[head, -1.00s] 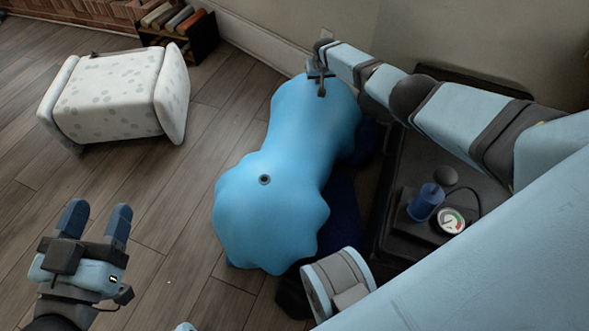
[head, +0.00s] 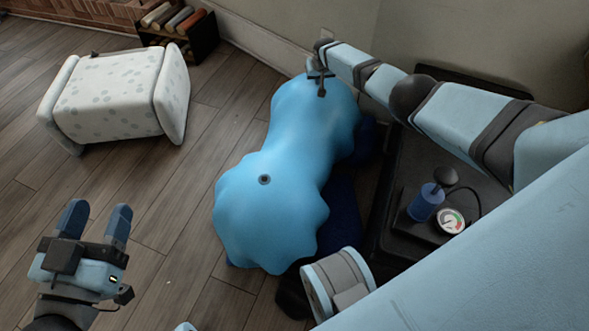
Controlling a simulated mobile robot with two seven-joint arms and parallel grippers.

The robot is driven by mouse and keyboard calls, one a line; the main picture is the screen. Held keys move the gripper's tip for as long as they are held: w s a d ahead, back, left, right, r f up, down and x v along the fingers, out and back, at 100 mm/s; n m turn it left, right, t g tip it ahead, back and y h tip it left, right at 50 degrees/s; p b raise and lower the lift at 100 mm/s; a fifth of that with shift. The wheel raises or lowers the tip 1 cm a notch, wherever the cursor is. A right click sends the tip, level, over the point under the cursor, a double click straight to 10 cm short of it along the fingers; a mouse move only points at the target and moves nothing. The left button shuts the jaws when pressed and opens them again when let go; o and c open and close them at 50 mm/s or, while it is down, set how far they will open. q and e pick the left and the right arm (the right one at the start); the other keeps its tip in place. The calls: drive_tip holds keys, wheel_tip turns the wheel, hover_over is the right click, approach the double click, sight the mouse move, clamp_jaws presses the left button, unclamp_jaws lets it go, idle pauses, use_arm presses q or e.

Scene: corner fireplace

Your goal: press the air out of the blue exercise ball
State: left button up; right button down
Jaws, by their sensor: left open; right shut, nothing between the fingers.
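The blue exercise ball (head: 270,215) lies on the floor, slack and misshapen, with a wavy lower edge and a narrower waist. A dark round valve hole (head: 264,179) shows on its upper side. My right gripper (head: 320,92) is shut and empty, at the far top end of the ball, and appears to touch it. The fingertips' exact contact is too small to tell. My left gripper (head: 95,219) is open and empty, low on the left, above the wooden floor and apart from the ball.
A spotted white padded stool (head: 105,100) stands at the upper left. A dark rack with rolled items (head: 178,35) is by the wall. A black platform holds a blue pump (head: 427,203) and a gauge (head: 451,220) at right. Dark blue fabric lies under the ball. Floor left of the ball is clear.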

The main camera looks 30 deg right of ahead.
drive_tip(key=shift+s+a+f, duration=0.1)
drive_tip(key=shift+s+f, duration=0.05)
drive_tip(key=shift+f, duration=0.15)
